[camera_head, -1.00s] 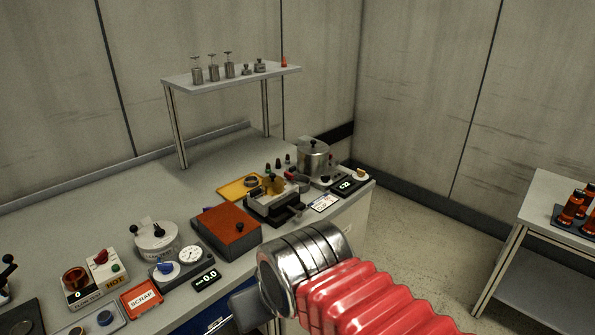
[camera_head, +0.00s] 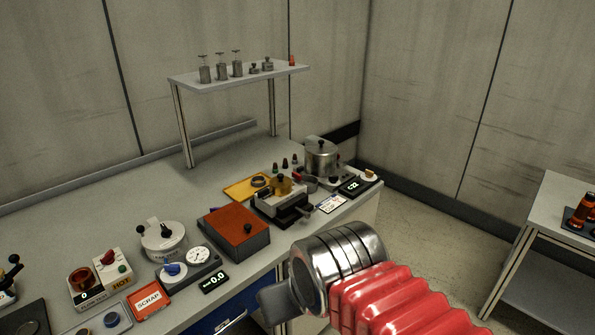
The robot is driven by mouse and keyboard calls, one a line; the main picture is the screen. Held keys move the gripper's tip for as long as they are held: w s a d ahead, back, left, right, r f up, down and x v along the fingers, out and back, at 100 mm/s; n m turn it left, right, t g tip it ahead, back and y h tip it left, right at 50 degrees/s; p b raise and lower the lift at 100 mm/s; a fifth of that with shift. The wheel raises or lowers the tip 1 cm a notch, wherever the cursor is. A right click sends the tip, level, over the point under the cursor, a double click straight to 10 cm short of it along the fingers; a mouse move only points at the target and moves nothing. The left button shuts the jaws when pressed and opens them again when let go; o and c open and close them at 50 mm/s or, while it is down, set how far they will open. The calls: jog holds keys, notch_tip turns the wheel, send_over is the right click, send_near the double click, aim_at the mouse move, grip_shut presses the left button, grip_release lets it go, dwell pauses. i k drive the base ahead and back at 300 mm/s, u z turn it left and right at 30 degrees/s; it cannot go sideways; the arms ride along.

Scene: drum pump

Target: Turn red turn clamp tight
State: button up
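I cannot say for sure which part is the red turn clamp. A small red part (camera_head: 297,176) shows behind a black and grey fixture with a brass-coloured top (camera_head: 283,203) near the bench's right end; its shape is too small to tell. A red knob (camera_head: 107,257) sits on a white box marked HOT at the left. My gripper (camera_head: 277,302) shows only as a grey part beyond the shiny metal wrist, at the bench's front edge. It is apart from both red parts. Its fingertips are hidden or unclear.
A brown-topped box (camera_head: 234,232), a dial unit (camera_head: 198,256) and a red SCRAP tray (camera_head: 149,300) stand along the bench front. A steel pot (camera_head: 320,158) is at the right end. A raised shelf (camera_head: 205,83) holds weights. A side table (camera_head: 555,215) stands right, with floor between.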

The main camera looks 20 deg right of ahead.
aim_at(298, 177)
jog(key=i, duration=1)
